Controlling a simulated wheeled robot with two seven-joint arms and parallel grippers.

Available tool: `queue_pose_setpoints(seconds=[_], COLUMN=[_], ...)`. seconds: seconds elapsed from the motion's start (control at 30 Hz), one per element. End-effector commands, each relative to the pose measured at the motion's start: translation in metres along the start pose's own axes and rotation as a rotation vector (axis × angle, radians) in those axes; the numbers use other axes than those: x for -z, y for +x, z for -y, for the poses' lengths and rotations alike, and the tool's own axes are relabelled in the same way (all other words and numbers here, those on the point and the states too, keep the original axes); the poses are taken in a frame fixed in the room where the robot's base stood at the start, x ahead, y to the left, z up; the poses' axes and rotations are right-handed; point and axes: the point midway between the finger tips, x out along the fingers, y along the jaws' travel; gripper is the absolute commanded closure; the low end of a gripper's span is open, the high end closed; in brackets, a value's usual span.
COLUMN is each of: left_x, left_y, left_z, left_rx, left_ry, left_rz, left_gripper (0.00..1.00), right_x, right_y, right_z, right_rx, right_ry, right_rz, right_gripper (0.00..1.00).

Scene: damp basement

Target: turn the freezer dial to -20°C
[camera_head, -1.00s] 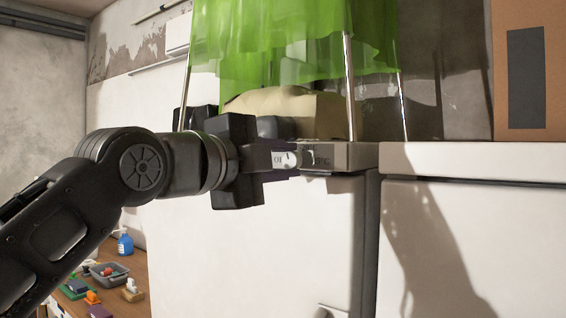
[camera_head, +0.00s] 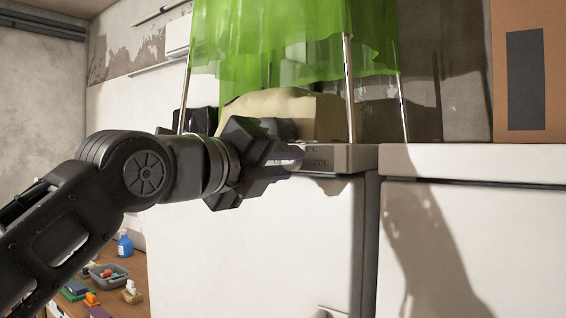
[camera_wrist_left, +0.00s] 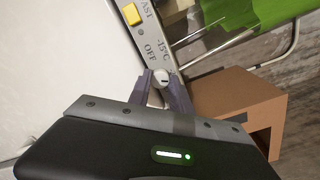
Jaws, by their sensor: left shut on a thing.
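The freezer dial (camera_wrist_left: 160,79) is a small white knob on the grey control panel (camera_wrist_left: 139,30) in the left wrist view. "OFF" and "-15°C" labels show beside it; I see no -20°C mark, and where the dial points is too small to tell. My left gripper (camera_wrist_left: 162,88) is shut on the dial, one finger on each side. In the head view the left gripper (camera_head: 292,158) is tilted at the panel (camera_head: 335,158) on the top front edge of the white freezer (camera_head: 270,240); it hides the dial there. My right gripper is not in view.
A yellow switch (camera_wrist_left: 131,14) sits further along the panel. A green translucent cloth (camera_head: 290,40) hangs on metal legs above the freezer, over a beige bundle (camera_head: 290,105). A cardboard box (camera_head: 528,70) stands at right. A wooden table (camera_head: 135,270) with small items is lower left.

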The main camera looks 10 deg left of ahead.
Motion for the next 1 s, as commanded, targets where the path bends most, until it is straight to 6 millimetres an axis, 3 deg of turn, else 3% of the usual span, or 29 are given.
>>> queue_pose_setpoints(seconds=[0.53,0.57,0.8,1.0], left_x=[0.0016,0.0017,0.0009,0.0006], left_y=[0.0008,0.0008,0.0005,0.0003], left_z=[-0.0018,-0.0018,-0.0011,-0.0007], left_rx=[-0.005,-0.005,-0.003,-0.002], left_ry=[0.037,0.037,0.036,0.036], left_rz=[-0.003,-0.003,-0.001,0.000], left_gripper=[1.00,0.73,0.54,0.53], right_x=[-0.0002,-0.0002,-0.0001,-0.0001], right_y=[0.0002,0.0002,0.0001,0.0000], right_z=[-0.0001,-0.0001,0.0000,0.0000], right_rx=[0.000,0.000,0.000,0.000], right_ry=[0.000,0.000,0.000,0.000], right_rz=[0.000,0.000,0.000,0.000], right_gripper=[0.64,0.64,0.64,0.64])
